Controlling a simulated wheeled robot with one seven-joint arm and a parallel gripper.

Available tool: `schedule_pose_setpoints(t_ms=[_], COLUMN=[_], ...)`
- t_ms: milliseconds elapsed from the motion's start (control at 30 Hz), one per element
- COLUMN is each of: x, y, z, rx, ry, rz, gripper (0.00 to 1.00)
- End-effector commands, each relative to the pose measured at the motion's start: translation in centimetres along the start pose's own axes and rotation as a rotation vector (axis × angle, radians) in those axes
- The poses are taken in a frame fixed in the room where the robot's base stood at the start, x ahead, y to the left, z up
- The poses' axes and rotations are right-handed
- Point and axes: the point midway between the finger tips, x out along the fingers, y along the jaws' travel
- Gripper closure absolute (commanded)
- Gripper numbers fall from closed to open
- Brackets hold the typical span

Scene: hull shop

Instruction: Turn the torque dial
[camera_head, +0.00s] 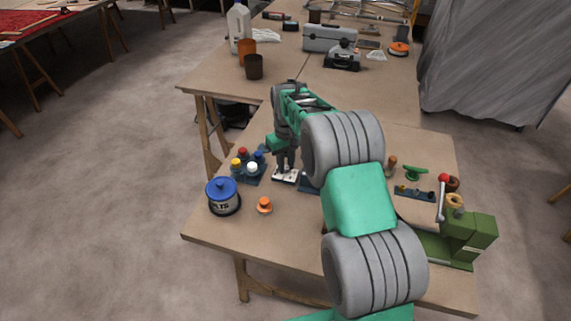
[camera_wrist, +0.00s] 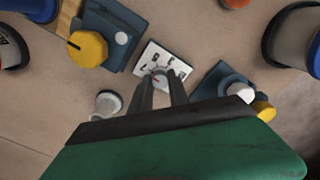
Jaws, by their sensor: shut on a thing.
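The torque dial is a small grey round knob (camera_wrist: 157,76) with a red mark, on a white plate with dark markings. The plate (camera_head: 279,177) lies on the near bench in the head view, below my gripper. My gripper (camera_head: 287,168) points down over the plate. In the wrist view my gripper (camera_wrist: 160,84) has its two dark fingers shut on the knob, one on each side. The fingers and wrist hide part of the knob and the plate's near edge.
A blue base with several coloured knobs (camera_head: 247,168) stands just left of the plate. A blue-lidded jar (camera_head: 223,197) and an orange knob (camera_head: 264,205) are nearer. A green machine (camera_head: 470,237) with a red-ball lever (camera_head: 443,180) stands right.

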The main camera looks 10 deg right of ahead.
Motion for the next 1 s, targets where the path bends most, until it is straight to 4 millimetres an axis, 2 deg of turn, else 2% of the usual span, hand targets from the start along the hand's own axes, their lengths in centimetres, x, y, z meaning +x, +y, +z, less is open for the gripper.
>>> schedule_pose_setpoints(t_ms=[133,167,400,633,733,1000], x=[-0.2,-0.2,-0.1,-0.1,-0.7,-5.9], y=[0.0,0.0,0.0,0.0,0.0,0.1], z=[-0.1,-0.1,-0.1,0.0,-0.1,-0.1], rx=[0.000,0.000,0.001,0.002,0.002,0.001], ry=[0.005,0.005,0.002,0.001,0.002,0.006], rz=[0.001,0.001,0.001,0.000,0.001,0.002], gripper=[1.00,0.77,0.57,0.57,0.57,0.57])
